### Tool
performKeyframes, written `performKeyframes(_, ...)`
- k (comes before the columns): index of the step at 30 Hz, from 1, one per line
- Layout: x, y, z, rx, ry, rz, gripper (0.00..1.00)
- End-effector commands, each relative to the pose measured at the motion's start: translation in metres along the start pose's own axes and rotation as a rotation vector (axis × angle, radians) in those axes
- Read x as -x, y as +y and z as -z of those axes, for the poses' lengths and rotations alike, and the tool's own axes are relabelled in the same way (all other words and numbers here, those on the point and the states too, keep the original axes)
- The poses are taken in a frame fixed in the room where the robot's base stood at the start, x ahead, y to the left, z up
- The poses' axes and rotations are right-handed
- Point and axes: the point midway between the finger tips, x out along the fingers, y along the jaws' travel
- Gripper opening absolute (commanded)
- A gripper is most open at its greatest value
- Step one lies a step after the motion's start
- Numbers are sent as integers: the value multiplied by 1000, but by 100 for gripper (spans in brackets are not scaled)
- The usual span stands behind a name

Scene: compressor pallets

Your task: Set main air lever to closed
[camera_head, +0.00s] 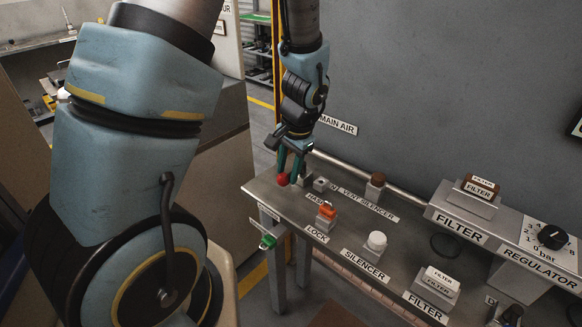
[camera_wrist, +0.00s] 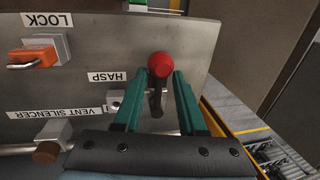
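The main air lever has a red ball knob (camera_head: 283,180) and stands at the left end of the grey bench, near the MAIN AIR label (camera_head: 338,125). In the wrist view the red knob (camera_wrist: 161,64) sits on a dark stem that runs down the picture between my fingers. My gripper (camera_head: 291,168) points down over the lever with its green fingers apart. In the wrist view the fingers of my gripper (camera_wrist: 160,78) stand either side of the lever; I cannot tell whether they touch it. The lever's base is partly hidden.
A hasp block (camera_head: 320,184), an orange lock (camera_head: 327,211), a brown vent silencer (camera_head: 375,186) and a white silencer (camera_head: 376,241) stand right of the lever. A pipe (camera_head: 350,170) runs along the wall behind. A green item (camera_head: 267,241) hangs at the bench's front left.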

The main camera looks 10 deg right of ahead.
Motion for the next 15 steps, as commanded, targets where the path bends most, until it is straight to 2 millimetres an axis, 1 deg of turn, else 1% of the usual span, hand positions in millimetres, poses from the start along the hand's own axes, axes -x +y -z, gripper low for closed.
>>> performKeyframes(1, -1, -1, -2, 1, -5, 0, 43)
performKeyframes(11, 1, 0, 2, 0, 5, 0, 43)
performKeyframes(15, 11, 0, 3, 1, 9, 1, 43)
